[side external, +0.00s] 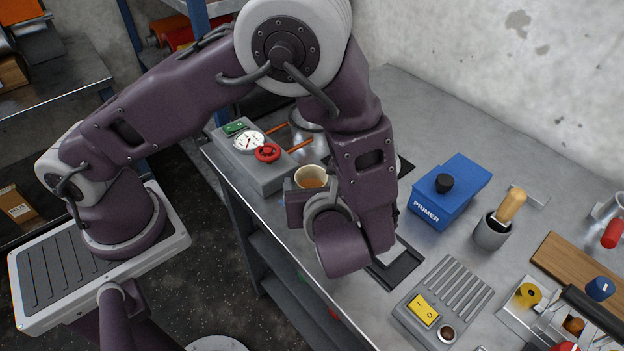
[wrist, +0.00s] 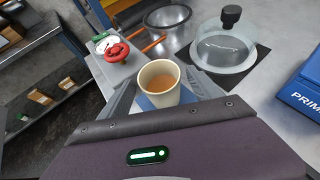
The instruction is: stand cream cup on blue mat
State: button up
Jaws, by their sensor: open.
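The cream cup (wrist: 158,88) is upright with orange-brown liquid in it. In the wrist view it is between the two fingers of my gripper (wrist: 160,80), which are open, one on each side. The cup's rim also shows in the side view (side external: 311,173), behind my gripper (side external: 306,192). The blue mat (wrist: 143,103) shows as blue patches around the cup's lower part. The cup appears to stand on it, but the contact at its base is hidden.
A grey box with a gauge and red valve wheel (side external: 267,153) stands close beside the cup. A metal bowl (wrist: 167,19) and a glass lid with black knob (wrist: 224,50) are behind. The blue primer box (side external: 450,190) and a grey pot with a brush (side external: 491,233) stand farther right.

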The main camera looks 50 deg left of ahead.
jog(key=v, duration=1)
jog(key=s+a+r+n+h, duration=0.5)
jog(key=r+n, duration=0.3)
jog(key=n, duration=0.4)
jog(key=s+a+r+n+h, duration=0.5)
jog(key=s+a+r+n, duration=0.1)
jog(key=n, duration=0.6)
notch_tip(320, 180, up, 2)
jog(key=shift+s+a+r+g, duration=0.15)
jog(key=shift+a+g, duration=0.15)
jog(key=shift+a, duration=0.25)
